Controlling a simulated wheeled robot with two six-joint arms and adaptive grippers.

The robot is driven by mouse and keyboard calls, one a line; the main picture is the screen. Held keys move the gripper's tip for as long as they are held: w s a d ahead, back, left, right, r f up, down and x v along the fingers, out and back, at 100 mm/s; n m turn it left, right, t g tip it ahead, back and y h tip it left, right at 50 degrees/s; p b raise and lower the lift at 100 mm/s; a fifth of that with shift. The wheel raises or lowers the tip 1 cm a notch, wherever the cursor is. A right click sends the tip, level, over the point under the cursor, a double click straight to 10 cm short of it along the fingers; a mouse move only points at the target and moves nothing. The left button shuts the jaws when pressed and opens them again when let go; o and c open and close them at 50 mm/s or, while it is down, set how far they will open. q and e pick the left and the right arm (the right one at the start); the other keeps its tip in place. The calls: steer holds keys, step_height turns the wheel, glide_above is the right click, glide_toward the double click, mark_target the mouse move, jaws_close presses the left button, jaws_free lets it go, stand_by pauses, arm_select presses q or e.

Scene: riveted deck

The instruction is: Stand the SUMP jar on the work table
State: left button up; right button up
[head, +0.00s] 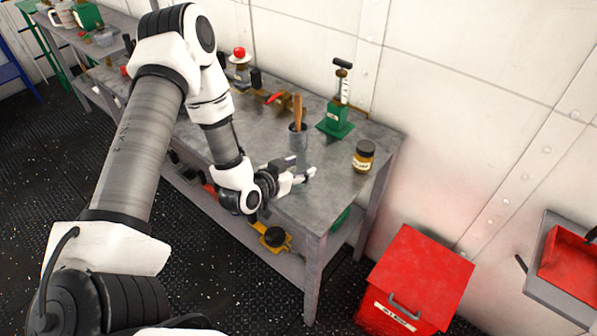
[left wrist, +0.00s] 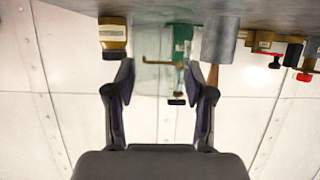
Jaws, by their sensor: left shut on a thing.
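My left gripper (head: 305,176) is low over the near right part of the grey work table (head: 340,190). In the left wrist view, which is upside down, its fingers (left wrist: 160,80) are shut on a pale see-through thing (left wrist: 152,75), seemingly a clear glass jar. It looks upright; I see no readable label on it. I cannot tell whether its base touches the table. An amber jar (head: 364,155) with a dark lid and pale label stands behind and right of the gripper; it also shows in the wrist view (left wrist: 112,33). Its label is too small to read. My right gripper is out of view.
A grey cup (head: 298,140) with wooden handles stands close behind the gripper. A green press-like tool (head: 335,118) is farther back. A red-topped bottle (head: 240,70) stands farther left. A red bin (head: 420,275) is on the floor right of the table. The table's front right corner is bare.

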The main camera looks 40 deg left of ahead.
arm_select(q)
steer(key=shift+a+f, duration=0.1)
steer(key=shift+f, duration=0.9)
steer(key=o, duration=1.2)
